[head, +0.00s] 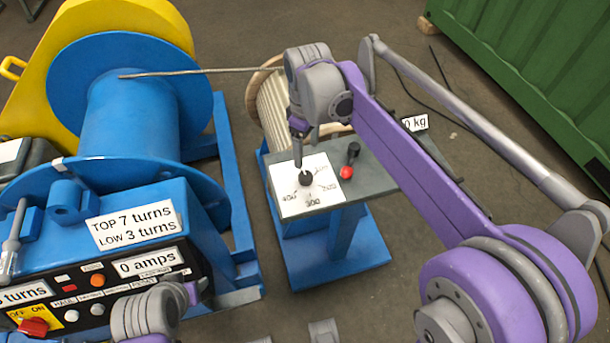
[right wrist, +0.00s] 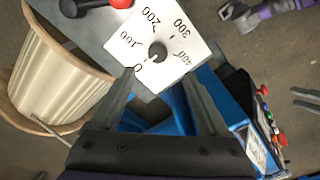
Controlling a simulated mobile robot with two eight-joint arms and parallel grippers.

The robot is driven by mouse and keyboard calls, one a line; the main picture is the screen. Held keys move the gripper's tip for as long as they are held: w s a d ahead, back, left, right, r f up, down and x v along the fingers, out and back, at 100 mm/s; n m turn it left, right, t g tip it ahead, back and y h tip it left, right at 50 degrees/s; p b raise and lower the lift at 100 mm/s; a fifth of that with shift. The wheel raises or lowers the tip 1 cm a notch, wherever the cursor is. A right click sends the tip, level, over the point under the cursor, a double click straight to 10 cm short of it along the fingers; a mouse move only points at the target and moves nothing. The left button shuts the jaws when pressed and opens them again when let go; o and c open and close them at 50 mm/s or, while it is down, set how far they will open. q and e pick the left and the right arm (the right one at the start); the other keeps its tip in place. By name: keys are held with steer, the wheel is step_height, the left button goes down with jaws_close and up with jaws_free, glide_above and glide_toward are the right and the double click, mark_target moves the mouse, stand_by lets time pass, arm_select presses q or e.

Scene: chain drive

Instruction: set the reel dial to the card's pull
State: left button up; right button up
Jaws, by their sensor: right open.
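The reel dial is a black knob (head: 305,178) on a white plate (head: 290,203) with numbers, on a grey bench top. In the right wrist view, the dial knob (right wrist: 157,50) sits amid marks from 0 to 400; its pointer is too small to read surely. My right gripper (head: 298,155) is above the dial in the head view. In the right wrist view, its open fingers (right wrist: 160,78) are on either side of the knob's line, with nothing between them. A white card (head: 135,224) reads TOP 7 turns, LOW 3 turns; no pull figure is readable on it. My left gripper's fingers are hidden.
A 0 kg sign (head: 415,122) is behind my right arm. A blue winch drum (head: 130,115) and a control panel (head: 95,290) are at left. A pale reel (right wrist: 60,70) stands beside the bench.

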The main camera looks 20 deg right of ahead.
mark_target(306, 175)
steer(key=f, duration=0.7)
steer(key=f+b, duration=0.1)
steer(key=f, duration=0.3)
steer(key=shift+w, duration=0.35)
jaws_close()
